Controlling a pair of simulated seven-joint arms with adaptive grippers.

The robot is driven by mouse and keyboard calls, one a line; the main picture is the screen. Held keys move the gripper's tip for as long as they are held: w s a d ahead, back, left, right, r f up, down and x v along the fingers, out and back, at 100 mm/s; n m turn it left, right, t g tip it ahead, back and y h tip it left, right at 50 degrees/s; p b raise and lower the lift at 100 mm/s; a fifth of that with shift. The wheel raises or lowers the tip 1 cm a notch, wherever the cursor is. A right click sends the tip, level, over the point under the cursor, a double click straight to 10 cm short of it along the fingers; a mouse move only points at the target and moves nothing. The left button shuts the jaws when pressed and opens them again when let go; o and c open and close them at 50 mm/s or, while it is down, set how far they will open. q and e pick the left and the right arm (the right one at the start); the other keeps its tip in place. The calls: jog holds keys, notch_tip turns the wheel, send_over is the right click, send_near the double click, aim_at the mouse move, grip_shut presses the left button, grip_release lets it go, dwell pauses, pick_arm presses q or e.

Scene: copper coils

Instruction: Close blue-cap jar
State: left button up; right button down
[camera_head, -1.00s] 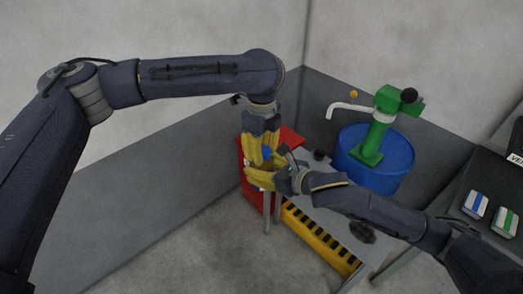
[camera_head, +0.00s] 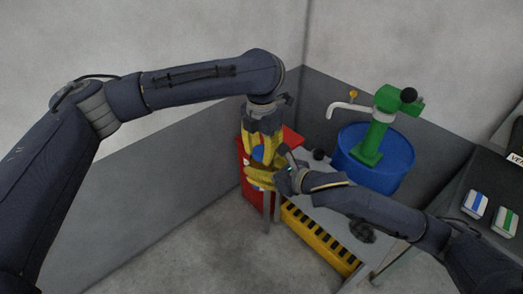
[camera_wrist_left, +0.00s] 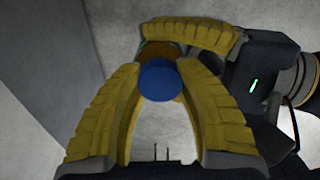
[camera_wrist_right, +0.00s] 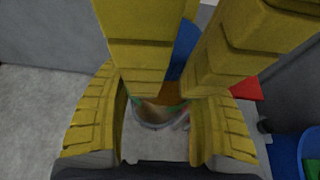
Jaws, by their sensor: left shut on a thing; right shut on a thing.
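The blue cap (camera_head: 258,153) is between the yellow fingers of my left gripper (camera_head: 262,148), which points down from above and is shut on it. In the left wrist view the cap (camera_wrist_left: 160,80) sits between the fingertips, with the brownish jar (camera_wrist_left: 158,51) partly hidden beyond it. My right gripper (camera_wrist_right: 158,105) is shut around the jar (camera_wrist_right: 158,113), below my left gripper. In the right wrist view the left fingers hide part of the cap (camera_wrist_right: 184,48) and jar top. I cannot tell whether the cap touches the jar rim.
A red cabinet (camera_head: 291,138) stands behind the grippers. A grey bench with a yellow-and-black striped edge (camera_head: 320,238) is beside them. A blue drum (camera_head: 385,180) with a green pump (camera_head: 376,142) stands at the right. A dark table (camera_head: 463,185) is at the far right.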

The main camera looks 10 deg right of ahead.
pick_arm(q)
jog(key=shift+m, duration=1.1)
jog(key=o, duration=0.8)
jog(key=shift+c, duration=0.2)
jog(key=shift+r, duration=0.15)
jog(key=shift+r, duration=2.1)
jog(key=shift+o, duration=0.4)
